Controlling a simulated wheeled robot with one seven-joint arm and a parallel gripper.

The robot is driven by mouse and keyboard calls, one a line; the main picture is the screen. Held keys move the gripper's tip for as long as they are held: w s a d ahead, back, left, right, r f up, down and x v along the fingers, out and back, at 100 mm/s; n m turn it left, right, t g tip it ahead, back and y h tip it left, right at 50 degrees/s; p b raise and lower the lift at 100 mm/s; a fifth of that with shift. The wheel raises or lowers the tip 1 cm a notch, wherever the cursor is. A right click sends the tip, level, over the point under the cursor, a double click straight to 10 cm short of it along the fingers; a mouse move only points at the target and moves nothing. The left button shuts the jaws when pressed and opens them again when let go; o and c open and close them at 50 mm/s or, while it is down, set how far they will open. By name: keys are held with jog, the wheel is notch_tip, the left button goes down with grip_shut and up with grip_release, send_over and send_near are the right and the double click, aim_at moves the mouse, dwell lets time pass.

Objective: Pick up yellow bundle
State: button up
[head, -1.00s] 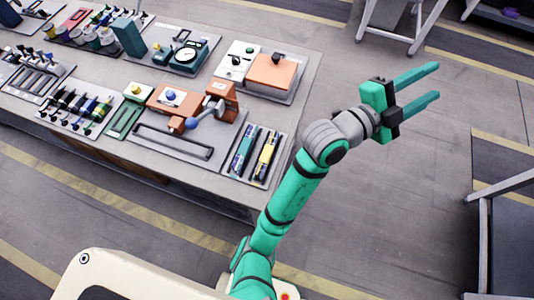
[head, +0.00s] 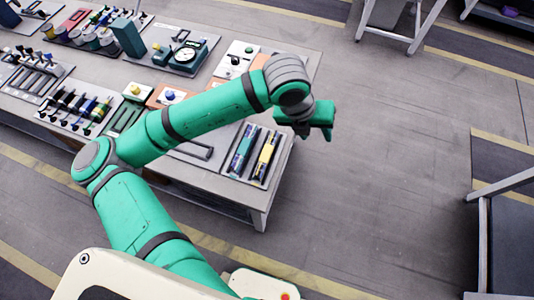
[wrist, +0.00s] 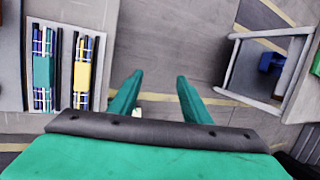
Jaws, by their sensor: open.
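The yellow bundle (head: 265,156) lies in the right slot of a tray at the table's right front corner. It has a yellow middle band around thin dark and light rods, and it also shows in the wrist view (wrist: 82,76) at the left. A similar bundle with a teal band (head: 243,150) lies in the slot to its left. My gripper (head: 325,136) is above and to the right of the tray, just past the table's edge, with its fingers pointing down. In the wrist view my gripper (wrist: 158,90) is open and empty, its fingers to the right of the yellow bundle.
The grey table (head: 275,186) carries several other trays of tools to the left and back. Open floor (head: 390,170) lies to the right of the table. A light metal frame (head: 484,215) stands at the far right.

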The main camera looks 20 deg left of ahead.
jog(key=s+a+f+m+g+y, duration=0.15)
jog(key=s+a+g+y, duration=0.35)
jog(key=a, duration=0.7)
jog(key=t+h, duration=0.1)
jog(key=t, duration=0.1)
send_over(263, 162)
notch_tip(263, 162, down, 5)
jog(key=shift+d+f, duration=0.1)
jog(key=shift+f, duration=3)
jog(key=c, duration=1.1)
